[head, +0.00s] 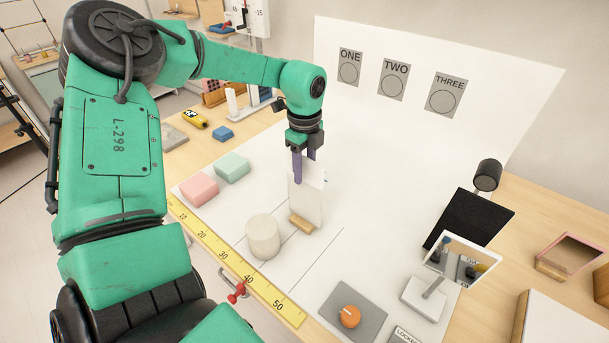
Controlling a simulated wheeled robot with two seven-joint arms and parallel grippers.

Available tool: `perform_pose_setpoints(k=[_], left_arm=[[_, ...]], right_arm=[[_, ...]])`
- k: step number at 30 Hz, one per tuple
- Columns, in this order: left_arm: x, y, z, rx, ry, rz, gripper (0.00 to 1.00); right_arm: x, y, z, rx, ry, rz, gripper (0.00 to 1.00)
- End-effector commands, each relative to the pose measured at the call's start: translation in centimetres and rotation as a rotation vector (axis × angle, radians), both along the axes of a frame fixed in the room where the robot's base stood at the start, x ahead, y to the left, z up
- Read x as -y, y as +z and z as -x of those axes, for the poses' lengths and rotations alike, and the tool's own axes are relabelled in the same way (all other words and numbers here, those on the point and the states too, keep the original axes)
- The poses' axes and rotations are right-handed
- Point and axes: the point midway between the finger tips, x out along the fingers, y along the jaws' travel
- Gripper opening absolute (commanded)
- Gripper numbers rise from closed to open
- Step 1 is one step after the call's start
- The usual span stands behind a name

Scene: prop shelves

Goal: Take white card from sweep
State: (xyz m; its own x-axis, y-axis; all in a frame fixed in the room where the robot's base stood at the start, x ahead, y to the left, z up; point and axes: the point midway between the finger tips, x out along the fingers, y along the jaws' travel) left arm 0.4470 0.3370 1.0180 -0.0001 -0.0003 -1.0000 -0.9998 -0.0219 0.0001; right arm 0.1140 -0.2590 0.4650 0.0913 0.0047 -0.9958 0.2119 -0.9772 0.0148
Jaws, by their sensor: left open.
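The white card (308,204) stands upright in a small wooden block (301,222) on the white sweep (392,178), which curves up into a backdrop at the back. My left gripper (304,168) points down at the card's top edge, its purple fingers open. The fingers overlap the upper part of the card in the picture. Whether they touch it I cannot tell. My right gripper is out of view.
A cream cylinder (263,237) stands just left of the card, with pink (199,189) and green (232,168) blocks farther left. A yellow ruler (236,262) runs along the front edge. A black panel (468,219), small mirror (461,262) and orange knob (349,316) are to the right.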

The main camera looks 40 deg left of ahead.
Motion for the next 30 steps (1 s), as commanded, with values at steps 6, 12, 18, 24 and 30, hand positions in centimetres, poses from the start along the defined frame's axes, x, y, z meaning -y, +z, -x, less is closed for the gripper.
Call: perform_pose_setpoints(k=[6,12,18,24,30], left_arm=[[0.00,0.01,-0.01,0.000,0.000,0.000,0.00],[0.00,0.00,0.00,0.000,0.000,0.000,0.00],[0.00,0.00,0.00,0.000,0.000,0.000,0.00],[0.00,0.00,0.00,0.000,0.000,0.000,0.00],[0.00,0.00,0.00,0.000,0.000,0.000,0.00]], right_arm=[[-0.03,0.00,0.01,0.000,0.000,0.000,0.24],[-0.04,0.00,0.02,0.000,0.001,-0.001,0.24],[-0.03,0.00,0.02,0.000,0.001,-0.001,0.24],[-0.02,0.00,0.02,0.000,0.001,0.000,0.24],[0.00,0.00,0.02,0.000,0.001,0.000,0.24]])
